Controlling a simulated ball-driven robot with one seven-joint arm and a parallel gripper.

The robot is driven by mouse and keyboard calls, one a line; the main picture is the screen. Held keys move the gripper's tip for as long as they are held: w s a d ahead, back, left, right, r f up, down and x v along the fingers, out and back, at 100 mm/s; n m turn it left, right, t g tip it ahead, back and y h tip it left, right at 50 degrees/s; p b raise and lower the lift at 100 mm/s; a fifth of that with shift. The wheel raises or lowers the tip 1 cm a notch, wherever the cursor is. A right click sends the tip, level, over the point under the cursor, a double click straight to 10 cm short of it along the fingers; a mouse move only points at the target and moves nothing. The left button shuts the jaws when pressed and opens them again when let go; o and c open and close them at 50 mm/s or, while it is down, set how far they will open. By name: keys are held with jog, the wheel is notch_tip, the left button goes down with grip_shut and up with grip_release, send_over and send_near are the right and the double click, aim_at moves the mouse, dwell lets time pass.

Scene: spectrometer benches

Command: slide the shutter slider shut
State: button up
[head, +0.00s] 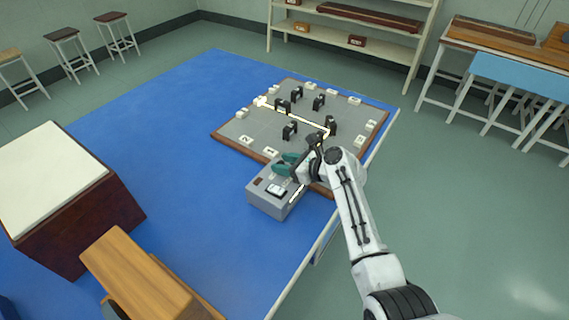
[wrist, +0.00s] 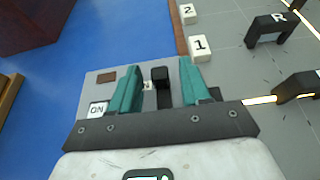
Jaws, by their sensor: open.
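The shutter slider is a black knob (wrist: 160,76) on top of a grey box (head: 266,204). In the wrist view the knob stands between the two teal fingers of my gripper (wrist: 157,88), with a gap on each side. In the head view my gripper (head: 287,163) is over the far part of the box, and the arm hides part of it. The gripper is open and holds nothing. The box (wrist: 98,79) has a white ON label (wrist: 98,109) and a small brown patch (wrist: 106,78).
A grey board (head: 245,128) with black holders (head: 290,131), numbered white blocks (head: 271,151) and a bright beam line (head: 300,118) lies behind the box. A dark box with a cream top (head: 45,180) and a wooden piece (head: 130,275) stand left. The blue tabletop (head: 190,150) between is clear.

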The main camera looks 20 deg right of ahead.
jog(key=shift+w+a, duration=0.1)
jog(key=shift+c, duration=0.2)
grip_shut()
dwell(0.5)
